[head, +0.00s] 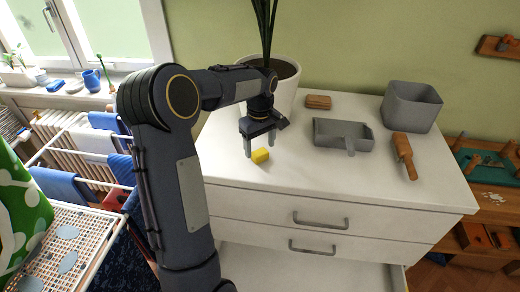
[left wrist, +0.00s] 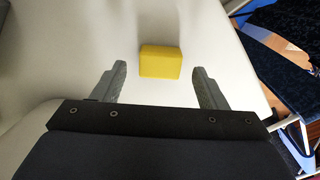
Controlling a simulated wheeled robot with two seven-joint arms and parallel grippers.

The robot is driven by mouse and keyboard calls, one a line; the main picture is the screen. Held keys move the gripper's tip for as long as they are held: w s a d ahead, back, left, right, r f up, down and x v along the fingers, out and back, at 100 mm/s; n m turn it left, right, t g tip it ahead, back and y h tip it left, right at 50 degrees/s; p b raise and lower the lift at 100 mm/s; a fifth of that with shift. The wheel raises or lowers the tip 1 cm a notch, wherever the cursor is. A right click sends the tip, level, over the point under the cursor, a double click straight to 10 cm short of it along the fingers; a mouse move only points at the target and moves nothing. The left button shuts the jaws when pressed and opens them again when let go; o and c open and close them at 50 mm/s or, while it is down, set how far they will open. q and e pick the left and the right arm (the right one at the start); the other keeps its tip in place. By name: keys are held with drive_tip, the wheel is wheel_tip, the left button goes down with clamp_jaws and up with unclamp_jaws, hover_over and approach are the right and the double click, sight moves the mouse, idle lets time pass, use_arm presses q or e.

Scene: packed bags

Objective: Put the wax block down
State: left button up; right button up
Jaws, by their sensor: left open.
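The yellow wax block (head: 261,156) rests on the white top of the drawer cabinet (head: 290,180), near its left part. My left gripper (head: 260,150) is right at the block in the head view, fingers pointing down. In the left wrist view the wax block (left wrist: 161,61) lies ahead of the gap between the open fingertips of my left gripper (left wrist: 162,75), with clear space on both sides. The fingers do not touch it there. My right gripper is not in view.
A grey dustpan-like tray (head: 326,133), a grey bin (head: 412,105), a wooden-handled brush (head: 403,150) and a small wooden block (head: 318,102) stand on the cabinet top. A potted plant (head: 286,97) is behind my left gripper. The front of the top is clear.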

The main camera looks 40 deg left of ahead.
sight(260, 153)
use_arm(q)
wheel_tip(260, 153, up, 10)
drive_tip(key=s+d+r+m+t+h, duration=0.25)
drive_tip(key=s+d+m, duration=0.45)
drive_tip(key=s+d, duration=0.5)
drive_tip(key=s+d+f+m+t, duration=0.1)
drive_tip(key=s+d+f+m, duration=0.2)
drive_tip(key=s, duration=0.3)
drive_tip(key=s+d+f+m+t+h, duration=0.1)
drive_tip(key=s+d+f+m+t, duration=0.1)
drive_tip(key=s+d+f+m, duration=0.1)
drive_tip(key=s+d+f, duration=0.1)
drive_tip(key=s+f, duration=0.1)
drive_tip(key=s, duration=0.1)
drive_tip(key=shift+d, duration=0.2)
